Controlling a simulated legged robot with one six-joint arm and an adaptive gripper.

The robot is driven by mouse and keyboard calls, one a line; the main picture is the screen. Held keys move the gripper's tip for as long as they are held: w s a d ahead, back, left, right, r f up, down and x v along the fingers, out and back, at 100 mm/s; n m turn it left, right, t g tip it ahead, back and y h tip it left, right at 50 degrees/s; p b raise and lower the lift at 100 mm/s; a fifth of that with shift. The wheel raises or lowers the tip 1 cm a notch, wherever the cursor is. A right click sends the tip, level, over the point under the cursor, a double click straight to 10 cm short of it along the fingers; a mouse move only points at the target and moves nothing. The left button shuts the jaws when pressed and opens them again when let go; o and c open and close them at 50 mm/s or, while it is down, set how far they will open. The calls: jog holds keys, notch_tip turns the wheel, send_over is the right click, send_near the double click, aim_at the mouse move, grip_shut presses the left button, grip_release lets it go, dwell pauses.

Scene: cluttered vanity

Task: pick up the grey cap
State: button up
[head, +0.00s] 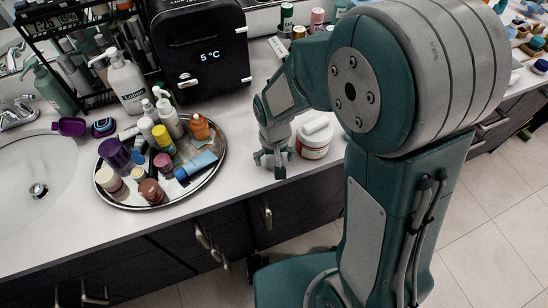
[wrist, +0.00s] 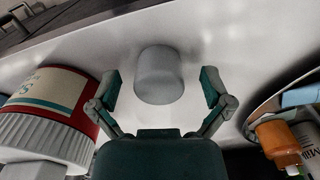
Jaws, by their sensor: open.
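The grey cap (wrist: 159,76) is a short, rounded cylinder on the white counter (wrist: 205,50) in the wrist view. My gripper (wrist: 161,88) is open, with one finger on each side of the cap. A gap shows between the cap and each finger, and neither appears to touch it. In the head view my gripper (head: 270,163) points down at the counter between the tray and a white jar. I cannot make out the cap there; the fingers seem to hide it.
The white jar with a red band (head: 314,138) stands close at the right of my gripper; it also shows in the wrist view (wrist: 50,107). A round tray (head: 216,160) crowded with bottles lies to the left. A black mini fridge (head: 201,50) stands behind. The counter's front edge is near.

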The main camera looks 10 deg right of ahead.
aim_at(274, 158)
jog(key=c, duration=0.8)
jog(key=shift+r, duration=0.55)
notch_tip(274, 158, up, 2)
jog(key=shift+r, duration=0.1)
jog(key=s+a+r, duration=0.3)
jog(key=s+r, duration=0.6)
jog(key=s, duration=0.4)
jog(key=shift+s+a+r, duration=0.2)
jog(key=shift+s+r, duration=0.1)
jog(key=shift+r, duration=0.1)
